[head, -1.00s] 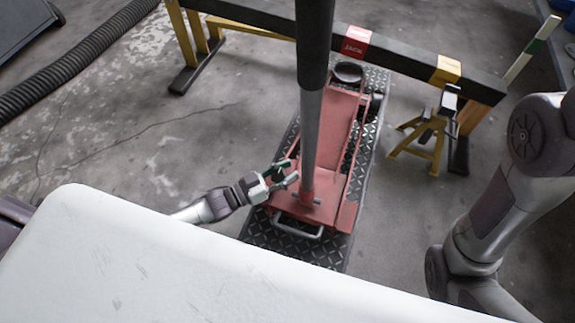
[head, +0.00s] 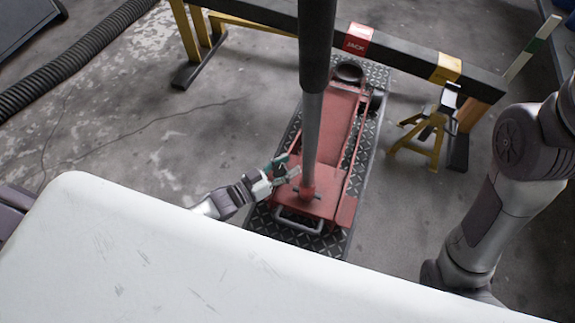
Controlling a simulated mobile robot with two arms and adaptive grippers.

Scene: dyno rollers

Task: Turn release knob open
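A red floor jack (head: 334,125) stands on a dark diamond-plate mat (head: 330,243). Its grey handle with a black grip (head: 313,120) rises from a socket at the jack's near end. A small dark crossbar, possibly the release knob (head: 305,193), shows at the handle's base. My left gripper (head: 285,169) is just left of the handle's lower part, its fingers apart and pointing toward it. Nothing shows between the fingers; contact with the jack cannot be told. My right arm shows at the right, but its gripper is out of view.
A black beam with a red JACK label (head: 358,39) and a yellow label (head: 447,68) spans behind the jack. A yellow jack stand (head: 421,138) is at the right. A black hose (head: 75,58) lies at the upper left. Concrete floor is open left of the jack.

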